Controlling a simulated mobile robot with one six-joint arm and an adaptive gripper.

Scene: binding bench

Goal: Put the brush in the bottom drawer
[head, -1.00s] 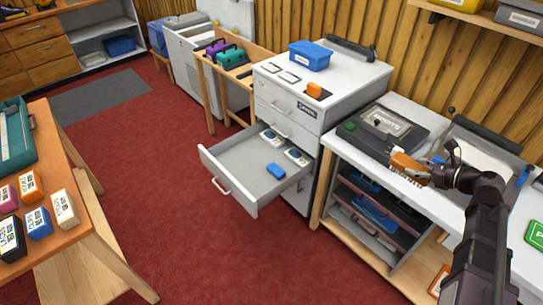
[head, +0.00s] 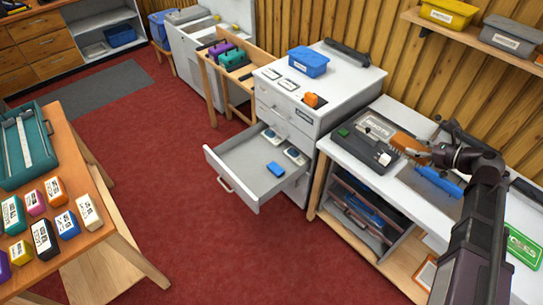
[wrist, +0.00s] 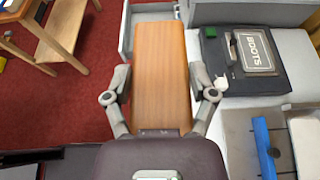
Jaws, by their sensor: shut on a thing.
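My gripper (head: 424,151) is shut on the brush (head: 406,144), whose wood-coloured body shows above the right-hand bench. In the wrist view the brush (wrist: 161,75) is a long brown block between both fingers (wrist: 161,98); its bristles are not visible. A white-grey drawer (head: 238,192) stands pulled out of the cabinet, left of my gripper and well apart from it. It holds a small blue item and two grey-white items towards its back. In the wrist view a pale edge of the drawer (wrist: 126,35) shows beside the brush, which hides much of that area.
The cabinet top carries a blue bin (head: 308,62) and an orange item (head: 311,100). A dark press (head: 366,140) sits on the white bench, near my gripper. A blue bar (head: 447,183) lies nearby. An orange table (head: 86,235) stands left, with red floor between.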

